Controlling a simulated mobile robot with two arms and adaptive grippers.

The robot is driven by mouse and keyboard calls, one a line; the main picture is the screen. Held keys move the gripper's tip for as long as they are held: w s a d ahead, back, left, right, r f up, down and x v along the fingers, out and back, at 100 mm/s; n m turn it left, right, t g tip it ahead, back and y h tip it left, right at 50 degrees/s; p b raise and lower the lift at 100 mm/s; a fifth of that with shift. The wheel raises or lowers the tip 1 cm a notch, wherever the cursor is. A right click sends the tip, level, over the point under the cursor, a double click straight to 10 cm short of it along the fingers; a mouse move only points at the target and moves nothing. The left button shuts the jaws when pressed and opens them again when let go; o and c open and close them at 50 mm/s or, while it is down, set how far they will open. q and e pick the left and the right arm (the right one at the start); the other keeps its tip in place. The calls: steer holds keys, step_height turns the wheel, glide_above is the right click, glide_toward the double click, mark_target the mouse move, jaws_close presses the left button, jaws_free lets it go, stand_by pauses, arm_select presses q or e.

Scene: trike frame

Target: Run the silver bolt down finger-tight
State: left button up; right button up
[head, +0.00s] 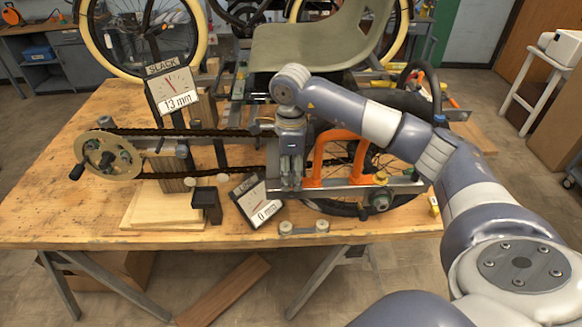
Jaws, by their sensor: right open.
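My right gripper (291,180) points down in front of the trike frame's lower rail, to the left of the orange bracket (328,158). It is open, and nothing shows held in it. I cannot pick out the silver bolt for certain; it may be hidden by the gripper. A chain (215,132) runs from the crank sprocket (101,156) at the left toward the rear wheel. My left gripper is not in view.
The slack gauge (173,91) reads 13 mm. A second gauge (259,205) leans tilted by the gripper, reading 0. A black block (206,205) and wooden boards (152,208) lie left of it. The wooden table (55,205) is clear at front left. The seat (315,45) rises behind.

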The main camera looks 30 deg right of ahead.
steer(key=shift+c, duration=0.3)
jaws_close()
steer(key=m, duration=0.5)
steer(key=shift+m, duration=0.4)
steer(key=m, duration=0.6)
steer(key=shift+c, duration=1.4)
jaws_free()
steer(key=shift+o, duration=0.2)
